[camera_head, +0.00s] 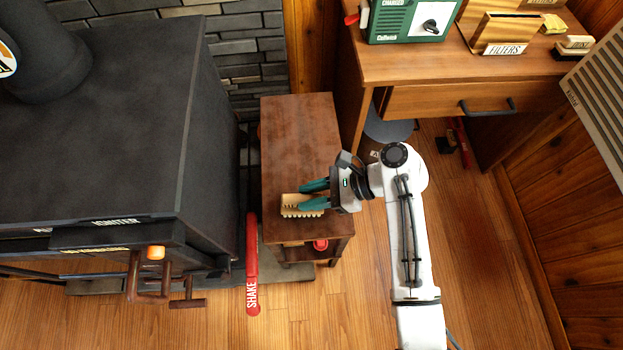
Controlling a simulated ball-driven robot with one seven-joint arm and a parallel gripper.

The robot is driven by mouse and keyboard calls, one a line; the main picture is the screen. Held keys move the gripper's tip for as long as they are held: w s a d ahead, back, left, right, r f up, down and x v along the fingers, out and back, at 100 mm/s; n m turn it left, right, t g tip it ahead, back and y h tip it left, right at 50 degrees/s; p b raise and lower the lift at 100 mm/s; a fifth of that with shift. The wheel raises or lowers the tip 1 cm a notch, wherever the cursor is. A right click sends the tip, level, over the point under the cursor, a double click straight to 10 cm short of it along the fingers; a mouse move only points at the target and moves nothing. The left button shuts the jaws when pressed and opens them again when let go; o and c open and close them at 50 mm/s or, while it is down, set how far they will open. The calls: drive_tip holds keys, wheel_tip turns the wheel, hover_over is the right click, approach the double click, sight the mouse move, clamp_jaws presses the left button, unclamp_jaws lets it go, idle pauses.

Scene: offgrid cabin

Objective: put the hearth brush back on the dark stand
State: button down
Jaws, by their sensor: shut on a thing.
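The hearth brush (297,207) is a pale wooden block with a toothed, bristle-like edge. It is at the near part of the dark brown stand (300,130), a narrow two-level wooden table beside the stove. My gripper (312,194), with teal fingers, reaches in from the right and is shut on the brush. The fingers cover part of the brush. From above I cannot tell whether the brush touches the stand's top or hangs just over it. The rest of the top is bare.
A black stove (110,120) stands close on the left, with a red bar marked SHAKE (252,265) between it and the stand. A desk (440,65) with a green box (408,20) is at the back right. A red object (320,245) sits on the stand's lower level.

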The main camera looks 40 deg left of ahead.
drive_tip(key=shift+f, duration=0.15)
drive_tip(key=c, duration=0.7)
unclamp_jaws()
drive_tip(key=shift+c, duration=0.2)
drive_tip(key=v, duration=1)
drive_tip(key=shift+w+d+r+p, duration=0.2)
drive_tip(key=shift+w+r+p, duration=0.05)
drive_tip(key=shift+p, duration=0.1)
drive_tip(key=shift+d, duration=0.1)
drive_tip(key=s+d+f+n+t+h+p, duration=0.1)
drive_tip(key=s+d+f+n+t+p, duration=0.2)
drive_tip(key=d, duration=0.7)
drive_tip(key=s+d+f+n+t+h, duration=0.1)
drive_tip(key=s+d+f+n+t, duration=0.2)
drive_tip(key=d, duration=0.6)
drive_tip(key=s+d+r+n+t+h, duration=0.1)
drive_tip(key=s+d+r+h, duration=0.1)
drive_tip(key=s+d, duration=0.2)
drive_tip(key=s+d+r+n+t+h+p, duration=0.1)
drive_tip(key=s+d, duration=0.3)
drive_tip(key=d, duration=0.6)
drive_tip(key=s+d+r+t+h+p, duration=0.1)
drive_tip(key=s+d+r+t+h, duration=0.1)
drive_tip(key=s+d, duration=0.3)
drive_tip(key=d+r+h, duration=0.1)
drive_tip(key=d, duration=0.1)
drive_tip(key=shift+d+n+h, duration=0.4)
